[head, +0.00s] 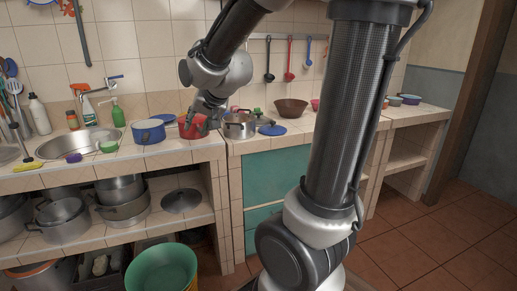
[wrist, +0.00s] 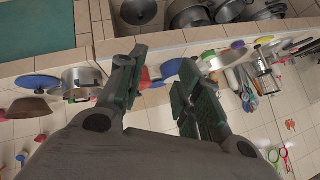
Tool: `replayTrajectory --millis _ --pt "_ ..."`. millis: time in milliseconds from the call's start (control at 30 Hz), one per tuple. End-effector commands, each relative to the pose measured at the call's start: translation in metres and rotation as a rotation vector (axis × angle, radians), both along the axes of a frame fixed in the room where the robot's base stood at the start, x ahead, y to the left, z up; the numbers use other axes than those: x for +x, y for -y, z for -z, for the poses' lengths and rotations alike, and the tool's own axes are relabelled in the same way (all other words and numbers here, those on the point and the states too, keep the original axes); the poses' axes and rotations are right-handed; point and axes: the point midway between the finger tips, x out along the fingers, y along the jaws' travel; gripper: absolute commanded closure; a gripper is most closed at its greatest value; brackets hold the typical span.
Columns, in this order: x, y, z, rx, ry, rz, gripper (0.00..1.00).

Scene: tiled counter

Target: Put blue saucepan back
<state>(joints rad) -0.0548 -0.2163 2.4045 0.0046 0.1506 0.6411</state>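A blue saucepan (head: 149,132) stands upright on the tiled counter, left of a red pot (head: 200,128) in the head view. In the wrist view the blue saucepan (wrist: 172,68) shows between my fingers, partly hidden by the right one. The red pot (wrist: 146,79) shows beside the left finger, mostly hidden. My gripper (wrist: 162,65) is open, with nothing held between its fingers. In the head view my gripper (head: 190,121) is over or in front of the red pot, to the right of the blue saucepan; whether it touches the red pot I cannot tell.
A steel pot (head: 240,126), a blue lid (head: 272,130) and a brown bowl (head: 291,109) stand right of the red pot. The sink (head: 75,142) and a green bottle (head: 117,114) are left. Steel pots (head: 121,190) and a lid (head: 182,200) fill the shelf below, with some bare shelf between.

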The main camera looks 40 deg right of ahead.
Motion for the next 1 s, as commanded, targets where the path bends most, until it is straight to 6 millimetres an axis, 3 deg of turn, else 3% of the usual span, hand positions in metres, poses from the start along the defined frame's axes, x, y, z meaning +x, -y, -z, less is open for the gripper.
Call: replayTrajectory --millis 33,100,200,300,400,567,1000 --pt "-0.036 0.006 -0.009 -0.064 -0.044 -0.053 0.66" --pt "-0.087 0.012 -0.010 -0.155 -0.130 -0.145 0.66" --pt "-0.153 0.019 -0.009 -0.255 -0.239 -0.274 0.66" --pt "-0.205 0.022 -0.004 -0.320 -0.321 -0.378 0.66" --pt "-0.236 0.024 0.000 -0.354 -0.373 -0.449 0.66" --pt "-0.252 0.025 0.002 -0.370 -0.402 -0.487 0.66" --pt "-0.251 0.025 0.002 -0.370 -0.402 -0.486 0.66"
